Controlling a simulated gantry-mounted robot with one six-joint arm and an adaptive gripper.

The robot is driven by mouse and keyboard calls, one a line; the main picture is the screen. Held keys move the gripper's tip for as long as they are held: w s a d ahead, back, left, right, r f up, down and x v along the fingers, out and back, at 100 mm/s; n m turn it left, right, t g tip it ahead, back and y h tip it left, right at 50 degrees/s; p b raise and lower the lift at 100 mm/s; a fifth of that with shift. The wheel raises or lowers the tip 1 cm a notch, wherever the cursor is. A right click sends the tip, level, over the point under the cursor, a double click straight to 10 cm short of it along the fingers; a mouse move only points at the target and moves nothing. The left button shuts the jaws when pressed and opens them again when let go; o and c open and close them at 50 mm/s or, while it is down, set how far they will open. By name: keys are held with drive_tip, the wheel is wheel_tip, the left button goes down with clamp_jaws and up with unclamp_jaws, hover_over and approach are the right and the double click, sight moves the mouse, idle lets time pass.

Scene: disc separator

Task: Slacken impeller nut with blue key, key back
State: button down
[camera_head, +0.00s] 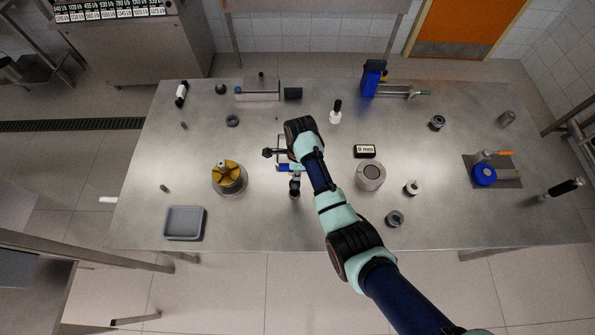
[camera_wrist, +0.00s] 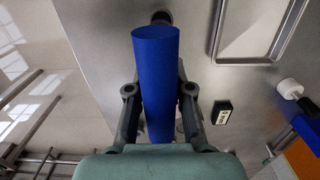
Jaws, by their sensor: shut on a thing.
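My gripper (camera_head: 287,165) is over the middle of the table and shut on the thick blue handle of the key. In the wrist view the blue handle (camera_wrist: 157,75) lies between both fingers (camera_wrist: 157,95) and runs up the picture. A small dark round part (camera_wrist: 161,17) shows at its far end; I cannot tell whether it is the key's tip or something beyond. In the head view my arm hides most of the key. A yellow impeller-like part (camera_head: 226,168) with a pale top sits on a grey round base at the left, apart from my gripper. I cannot make out its nut clearly.
A black-framed timer (camera_head: 364,151) and a steel cylinder (camera_head: 370,176) stand right of my arm. A blue stand (camera_head: 372,80) is at the back. A blue disc (camera_head: 484,176) lies on a grey mat at the right. A grey tray (camera_head: 185,222) is at the front left.

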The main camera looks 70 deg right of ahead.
drive_tip(key=shift+w+r+p, duration=0.1)
drive_tip(key=shift+r+p, duration=0.05)
drive_tip(key=shift+p, duration=0.25)
drive_tip(key=shift+f+b, duration=2.1)
drive_tip(key=shift+f, duration=0.8)
drive_tip(key=shift+f+b, duration=0.65)
drive_tip(key=shift+f, duration=0.35)
drive_tip(key=shift+f+b, duration=0.7)
drive_tip(key=shift+f, duration=0.15)
drive_tip(key=c, duration=1)
unclamp_jaws()
drive_tip(key=shift+r, duration=0.15)
drive_tip(key=shift+o, duration=0.2)
